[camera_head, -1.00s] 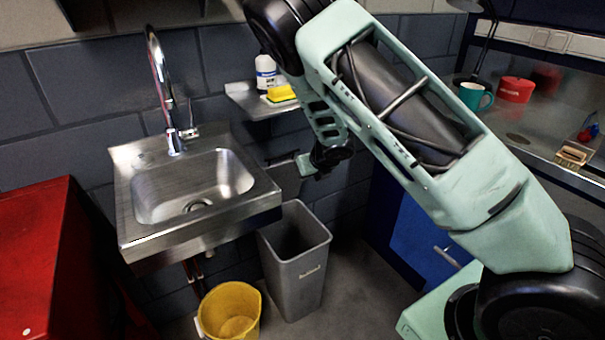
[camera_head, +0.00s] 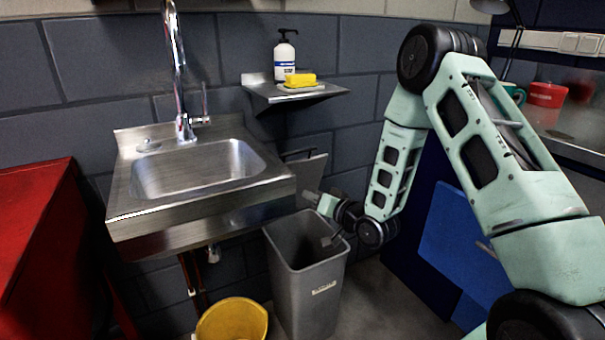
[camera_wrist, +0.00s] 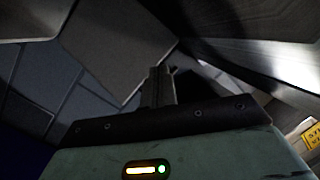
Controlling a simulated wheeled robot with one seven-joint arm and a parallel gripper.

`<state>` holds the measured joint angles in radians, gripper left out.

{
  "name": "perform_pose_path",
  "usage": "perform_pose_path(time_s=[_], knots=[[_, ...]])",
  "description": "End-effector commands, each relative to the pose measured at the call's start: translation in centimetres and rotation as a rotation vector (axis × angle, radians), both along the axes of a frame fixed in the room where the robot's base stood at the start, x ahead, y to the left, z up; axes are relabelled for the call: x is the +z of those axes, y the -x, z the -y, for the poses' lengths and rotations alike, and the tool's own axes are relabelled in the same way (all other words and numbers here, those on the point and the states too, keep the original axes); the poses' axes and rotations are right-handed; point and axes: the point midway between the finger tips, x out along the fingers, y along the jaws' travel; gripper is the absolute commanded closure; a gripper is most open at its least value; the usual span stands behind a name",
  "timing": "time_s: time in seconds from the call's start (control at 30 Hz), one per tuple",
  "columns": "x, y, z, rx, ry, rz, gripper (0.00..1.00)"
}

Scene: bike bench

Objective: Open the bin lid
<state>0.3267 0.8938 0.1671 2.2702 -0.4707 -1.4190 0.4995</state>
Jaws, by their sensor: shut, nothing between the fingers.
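The tall grey bin (camera_head: 308,295) stands on the floor right of the sink, its mouth uncovered. A grey panel that looks like its lid (camera_head: 303,178) stands raised behind the mouth, near the wall; its lower edge is partly hidden. A light grey panel, probably the same lid, shows in the wrist view (camera_wrist: 120,45). My gripper (camera_head: 312,197) is low, at the bin's back right rim and close in front of the panel; I cannot tell whether they touch. In the wrist view its fingers (camera_wrist: 158,78) are together and empty.
The steel sink (camera_head: 200,165) is left of the bin. A small shelf (camera_head: 300,93) with a soap bottle (camera_head: 285,60) and yellow sponge (camera_head: 300,79) is above. A yellow bucket (camera_head: 232,322) stands front left; a red cabinet (camera_head: 30,225) is far left. A blue cabinet (camera_head: 455,240) is right.

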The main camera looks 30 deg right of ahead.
Motion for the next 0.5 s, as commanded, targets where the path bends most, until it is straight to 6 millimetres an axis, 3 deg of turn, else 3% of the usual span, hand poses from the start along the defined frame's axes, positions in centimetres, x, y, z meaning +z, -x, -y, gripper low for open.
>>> perform_pose_path(time_s=[0.1, 0.2, 0.33, 0.5], knots=[[0.2, 0.2, 1.6, -0.108, -0.387, 0.022, 1.0], [1.2, 0.4, 2.7, -0.158, -0.653, 0.049, 1.0], [2.2, 0.7, 3.6, -0.186, -0.878, 0.08, 1.0], [2.8, 0.5, 4.0, -0.193, -0.978, 0.095, 1.0]])
